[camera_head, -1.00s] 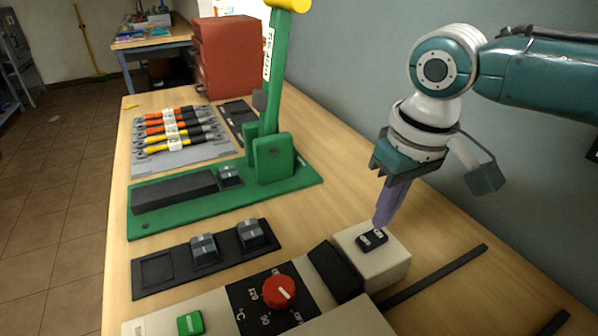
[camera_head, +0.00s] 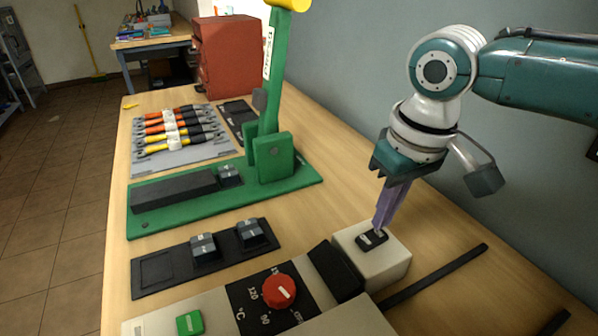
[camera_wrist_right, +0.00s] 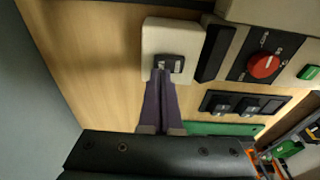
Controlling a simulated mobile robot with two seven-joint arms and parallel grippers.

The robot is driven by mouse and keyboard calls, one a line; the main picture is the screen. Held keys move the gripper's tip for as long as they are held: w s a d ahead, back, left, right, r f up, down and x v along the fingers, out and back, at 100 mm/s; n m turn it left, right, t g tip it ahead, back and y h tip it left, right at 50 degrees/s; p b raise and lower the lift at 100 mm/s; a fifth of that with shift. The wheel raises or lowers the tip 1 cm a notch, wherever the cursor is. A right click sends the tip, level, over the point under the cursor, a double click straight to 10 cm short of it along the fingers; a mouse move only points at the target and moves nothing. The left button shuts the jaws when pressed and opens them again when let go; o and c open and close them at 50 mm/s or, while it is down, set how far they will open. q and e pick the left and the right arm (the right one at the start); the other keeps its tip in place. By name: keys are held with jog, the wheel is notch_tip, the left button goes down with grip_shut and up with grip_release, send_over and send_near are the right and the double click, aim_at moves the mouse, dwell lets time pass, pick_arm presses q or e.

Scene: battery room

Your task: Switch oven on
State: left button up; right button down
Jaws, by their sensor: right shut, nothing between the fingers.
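The oven is a beige unit on the wooden bench, with a black rocker switch (camera_head: 371,239) on the beige block (camera_head: 396,262) at its right end. A red dial (camera_head: 279,291) and a green button (camera_head: 190,323) are on its front part. My right gripper (camera_head: 379,229) is shut and empty, its purple fingers pointing down with the tips at the rocker switch. In the right wrist view the fingertips (camera_wrist_right: 160,72) meet the edge of the switch (camera_wrist_right: 169,63) and partly cover it. I cannot tell how hard they touch. My left gripper is not in view.
A green lever press (camera_head: 270,160) stands behind the oven. A black tray (camera_head: 152,272) with two grey blocks lies between them. Orange and yellow handled tools (camera_head: 175,132) lie further back beside a red box (camera_head: 224,57). A black bar (camera_head: 433,277) lies on the bench at right.

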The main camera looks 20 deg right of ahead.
jog(key=shift+f+b, duration=0.4)
jog(key=shift+f, duration=0.4)
jog(key=shift+r, duration=0.1)
notch_tip(320, 180, up, 7)
jog(key=p, duration=0.8)
dwell(0.5)
